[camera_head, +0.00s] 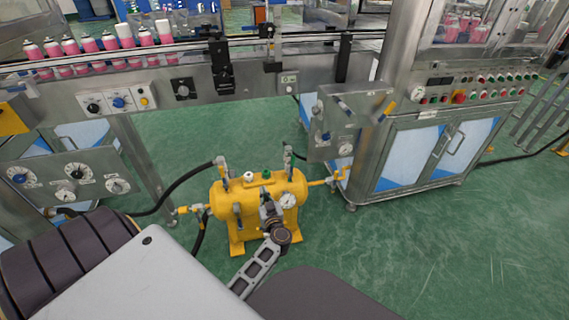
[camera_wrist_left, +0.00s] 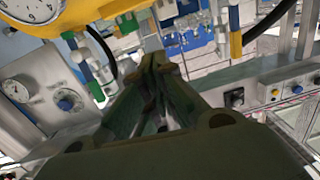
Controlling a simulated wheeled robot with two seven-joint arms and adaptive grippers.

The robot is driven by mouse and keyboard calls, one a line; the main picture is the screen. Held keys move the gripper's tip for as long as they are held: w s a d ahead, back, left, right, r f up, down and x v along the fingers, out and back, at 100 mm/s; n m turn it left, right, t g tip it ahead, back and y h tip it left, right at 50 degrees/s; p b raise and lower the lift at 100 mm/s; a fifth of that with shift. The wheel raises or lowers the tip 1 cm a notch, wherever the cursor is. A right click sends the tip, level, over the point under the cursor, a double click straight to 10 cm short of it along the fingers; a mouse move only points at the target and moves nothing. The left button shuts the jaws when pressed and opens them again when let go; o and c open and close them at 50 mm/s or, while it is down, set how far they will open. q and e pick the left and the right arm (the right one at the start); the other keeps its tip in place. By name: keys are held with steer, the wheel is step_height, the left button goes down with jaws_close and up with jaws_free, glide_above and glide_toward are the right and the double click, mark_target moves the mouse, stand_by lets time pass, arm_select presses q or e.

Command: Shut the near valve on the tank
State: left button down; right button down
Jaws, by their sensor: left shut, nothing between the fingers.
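The yellow tank (camera_head: 232,204) stands on the green floor, with a round pressure gauge (camera_head: 288,200) on its right front. One upright valve fitting (camera_head: 222,172) is at its back left, and another (camera_head: 288,158) rises behind its right end. My left gripper (camera_head: 265,194) is shut and empty, close in front of the tank beside the gauge, and hides part of the tank. In the left wrist view the closed fingers (camera_wrist_left: 158,64) point past the tank (camera_wrist_left: 80,14) and its gauge (camera_wrist_left: 34,8). I cannot tell which fitting is the near valve, or whether the fingers touch anything.
Black hoses (camera_head: 186,184) run to the tank's left side. A yellow pipe (camera_head: 322,182) joins its right end to a steel panel (camera_head: 332,130). A conveyor with pink cans (camera_head: 88,46) runs behind. A steel cabinet (camera_head: 408,152) stands right. Floor (camera_head: 450,250) at front right is clear.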

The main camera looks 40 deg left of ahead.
arm_select(q)
steer(key=w+d+r+n+t+h, duration=0.1)
steer(key=w+r+n+t+h, duration=0.2)
steer(key=n, duration=1)
steer(key=shift+w+d+r+n+t, duration=0.45)
steer(key=shift+w+r, duration=0.3)
steer(key=shift+w, duration=0.2)
arm_select(e)
steer(key=shift+w+a+r+t+y, duration=0.3)
steer(key=shift+w+a+r+t, duration=0.15)
steer(key=shift+w+r, duration=0.3)
arm_select(q)
steer(key=shift+w+a, duration=0.1)
